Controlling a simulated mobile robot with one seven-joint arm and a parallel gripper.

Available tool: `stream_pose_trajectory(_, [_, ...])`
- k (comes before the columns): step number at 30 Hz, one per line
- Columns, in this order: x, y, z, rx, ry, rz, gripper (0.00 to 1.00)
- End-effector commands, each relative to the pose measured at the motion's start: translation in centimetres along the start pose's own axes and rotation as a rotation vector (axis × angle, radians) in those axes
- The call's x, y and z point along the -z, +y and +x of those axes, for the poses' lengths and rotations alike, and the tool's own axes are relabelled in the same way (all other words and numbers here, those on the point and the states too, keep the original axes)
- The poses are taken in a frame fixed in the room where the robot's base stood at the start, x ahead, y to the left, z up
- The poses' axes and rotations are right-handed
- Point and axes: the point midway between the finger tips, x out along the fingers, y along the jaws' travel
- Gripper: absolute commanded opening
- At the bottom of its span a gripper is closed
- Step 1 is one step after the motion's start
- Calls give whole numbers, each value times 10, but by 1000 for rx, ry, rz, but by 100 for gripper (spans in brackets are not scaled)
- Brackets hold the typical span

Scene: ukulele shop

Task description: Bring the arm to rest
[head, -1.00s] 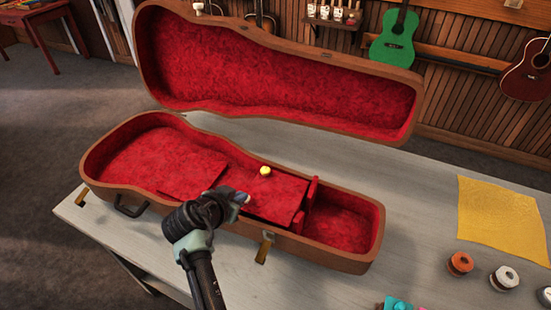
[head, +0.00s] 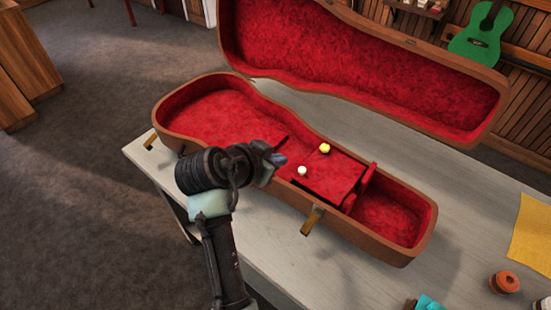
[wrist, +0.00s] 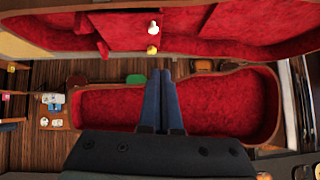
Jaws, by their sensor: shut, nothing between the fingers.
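My gripper (head: 279,159) hangs over the near side of the open ukulele case (head: 408,262), in front of its red-lined tray. In the wrist view its two blue-grey fingers (wrist: 161,104) lie together, shut and empty. A yellow knob (head: 325,148) and a white knob (head: 302,170) sit on the red compartment lid inside the case; both also show at the top of the wrist view. My forearm and wrist hide part of the case's near left wall.
The case lid (head: 370,75) stands open behind the tray. The grey table (head: 275,257) has a yellow cloth (head: 531,230), an orange spool (head: 504,282) and a teal item (head: 428,303) at the right. Open floor lies left. A green ukulele (head: 481,40) hangs on the wall.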

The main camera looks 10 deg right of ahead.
Motion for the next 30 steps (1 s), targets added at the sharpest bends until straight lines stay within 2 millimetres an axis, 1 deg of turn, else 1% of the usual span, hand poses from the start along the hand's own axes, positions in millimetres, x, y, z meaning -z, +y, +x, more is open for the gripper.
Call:
stream_pose_trajectory(3, [0,0,-5,0,1,0,0])
stream_pose_trajectory(9, [1,-1,-6,2,2,0,0])
stream_pose_trajectory(11, [8,-6,-11,33,15,-2,0])
stream_pose_trajectory(14, [36,-25,-30,146,72,-12,0])
stream_pose_trajectory(17, [82,-51,-70,321,187,-32,0])
stream_pose_trajectory(18, [102,-60,-91,398,248,-41,0])
stream_pose_trajectory(19, [117,-66,-108,452,297,-49,0])
stream_pose_trajectory(20, [131,-71,-126,503,348,-56,0])
stream_pose_trajectory(21, [150,-75,-150,568,418,-63,0])
stream_pose_trajectory(22, [164,-76,-169,612,473,-68,0])
stream_pose_trajectory(23, [176,-77,-188,654,529,-72,0])
stream_pose_trajectory(24, [192,-76,-215,707,606,-77,0])
stream_pose_trajectory(26, [213,-71,-256,778,724,-82,0])
stream_pose_trajectory(27, [225,-66,-283,819,804,-82,0])
stream_pose_trajectory(29, [240,-55,-323,873,924,-80,0])
stream_pose_trajectory(30, [248,-46,-348,901,999,-77,0])
